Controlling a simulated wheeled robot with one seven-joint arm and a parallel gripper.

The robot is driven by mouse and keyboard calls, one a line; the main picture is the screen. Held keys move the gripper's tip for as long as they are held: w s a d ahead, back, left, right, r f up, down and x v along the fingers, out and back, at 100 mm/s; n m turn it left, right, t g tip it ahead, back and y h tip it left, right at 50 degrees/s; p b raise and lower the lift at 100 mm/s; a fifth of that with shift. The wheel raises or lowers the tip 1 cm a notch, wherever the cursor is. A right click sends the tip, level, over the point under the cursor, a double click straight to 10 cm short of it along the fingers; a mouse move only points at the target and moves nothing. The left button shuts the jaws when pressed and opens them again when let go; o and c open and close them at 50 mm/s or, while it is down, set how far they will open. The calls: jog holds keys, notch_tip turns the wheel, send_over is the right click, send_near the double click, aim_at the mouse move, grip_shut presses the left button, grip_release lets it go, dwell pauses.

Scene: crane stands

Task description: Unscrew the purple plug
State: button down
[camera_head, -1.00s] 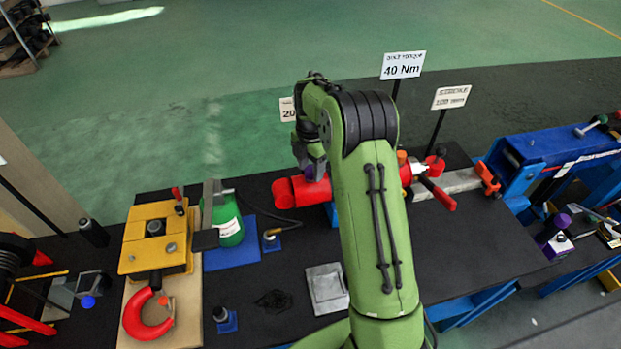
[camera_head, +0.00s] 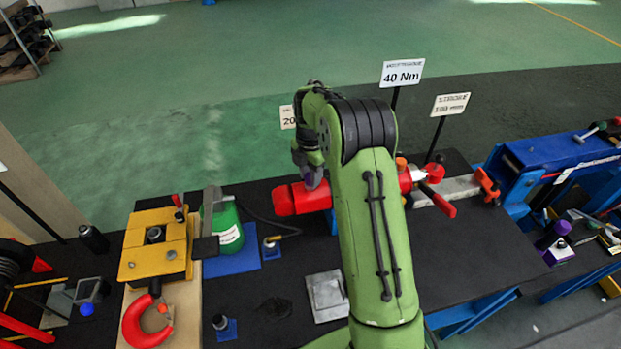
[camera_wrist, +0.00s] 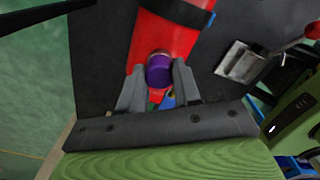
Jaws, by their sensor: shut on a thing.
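The purple plug (camera_wrist: 160,71) sits at the near end of a red cylinder (camera_wrist: 166,28) in the wrist view. My gripper (camera_wrist: 158,78) has one grey finger on each side of the plug and is shut on it. My gripper (camera_head: 305,170) is there at the cylinder's left part. My green arm hides part of the cylinder. I cannot tell how far the plug is threaded in.
A green bottle (camera_head: 228,228) and a yellow clamp block (camera_head: 150,262) stand to the left on the black bench (camera_head: 390,320). A grey plate (camera_head: 327,294) lies in front. Signs (camera_head: 402,73) stand behind. A blue frame (camera_head: 545,160) is at the right.

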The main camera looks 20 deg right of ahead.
jog(key=n+p, duration=0.1)
jog(key=n, duration=0.2)
jog(key=shift+r, duration=0.2)
jog(key=n, duration=0.3)
jog(key=shift+f, duration=0.1)
jog(key=n, duration=0.3)
jog(key=shift+w+f+n+b, duration=0.1)
jog(key=shift+n+b, duration=0.3)
jog(key=n+b, duration=0.2)
jog(key=n, duration=0.2)
jog(key=shift+f+b, duration=0.15)
jog(key=shift+b, duration=0.25)
jog(key=shift+n+b, duration=0.7)
jog(key=shift+b, duration=0.15)
jog(key=shift+s+a+r, duration=0.15)
jog(key=shift+s+r, duration=0.15)
jog(key=shift+r, duration=0.1)
